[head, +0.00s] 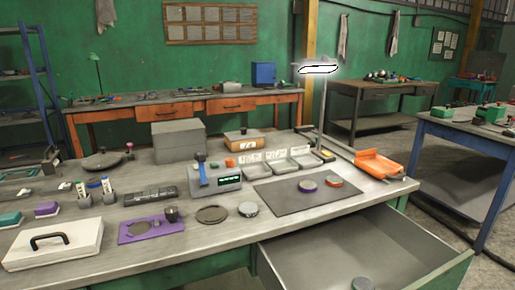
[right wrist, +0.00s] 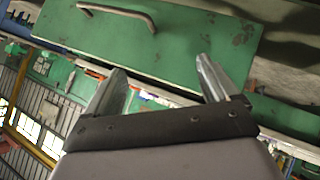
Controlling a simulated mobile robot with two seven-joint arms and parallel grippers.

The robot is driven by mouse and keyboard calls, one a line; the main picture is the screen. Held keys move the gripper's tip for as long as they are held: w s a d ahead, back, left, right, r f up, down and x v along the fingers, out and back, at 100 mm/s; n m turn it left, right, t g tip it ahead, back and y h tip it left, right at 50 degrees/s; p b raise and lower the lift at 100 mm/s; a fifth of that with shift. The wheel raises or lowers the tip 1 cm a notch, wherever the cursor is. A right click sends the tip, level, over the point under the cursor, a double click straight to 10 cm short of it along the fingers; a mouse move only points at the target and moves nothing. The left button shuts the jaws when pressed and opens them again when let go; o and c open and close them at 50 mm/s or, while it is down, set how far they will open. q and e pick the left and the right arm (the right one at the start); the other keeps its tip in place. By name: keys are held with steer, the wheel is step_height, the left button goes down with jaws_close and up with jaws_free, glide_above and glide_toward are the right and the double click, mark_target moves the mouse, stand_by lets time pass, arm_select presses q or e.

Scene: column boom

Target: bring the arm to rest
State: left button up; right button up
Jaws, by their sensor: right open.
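My right gripper (right wrist: 160,65) shows in the right wrist view with its two metal fingers spread apart and nothing between them. A green panel with a metal handle (right wrist: 118,12) is beyond the fingertips; the picture is tilted, and I cannot tell the gap to it. Neither of my grippers shows in the head view. A thin upright post (head: 323,110) stands at the back right of the workbench (head: 225,235), with a bright white flat lamp panel (head: 318,69) at its top. I cannot tell from these views how my arms are folded.
A dark mat (head: 335,195) holds two discs. An orange tray (head: 380,165), a grey box (head: 178,142) and a white handled case (head: 52,245) stand on the bench.

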steer(key=s+a+f+m+g+y, duration=0.1)
steer(key=s+f+m+g, duration=0.45)
steer(key=s, duration=0.75)
arm_select(q)
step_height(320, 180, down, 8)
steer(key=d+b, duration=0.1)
steer(key=b, duration=1)
arm_select(e)
steer(key=w+a+f+n+t+y, duration=0.1)
steer(key=w+a+f+t, duration=0.2)
steer(key=f, duration=0.7)
steer(key=w+a+f+n+t+y, duration=0.1)
steer(key=w+a+f+t+y, duration=0.1)
steer(key=w+f, duration=0.5)
arm_select(q)
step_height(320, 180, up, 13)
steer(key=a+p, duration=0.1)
steer(key=p, duration=1.5)
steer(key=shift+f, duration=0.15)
arm_select(e)
steer(key=s+d+r, duration=0.2)
steer(key=s+r, duration=0.1)
steer(key=r, duration=0.8)
steer(key=shift+h, duration=0.3)
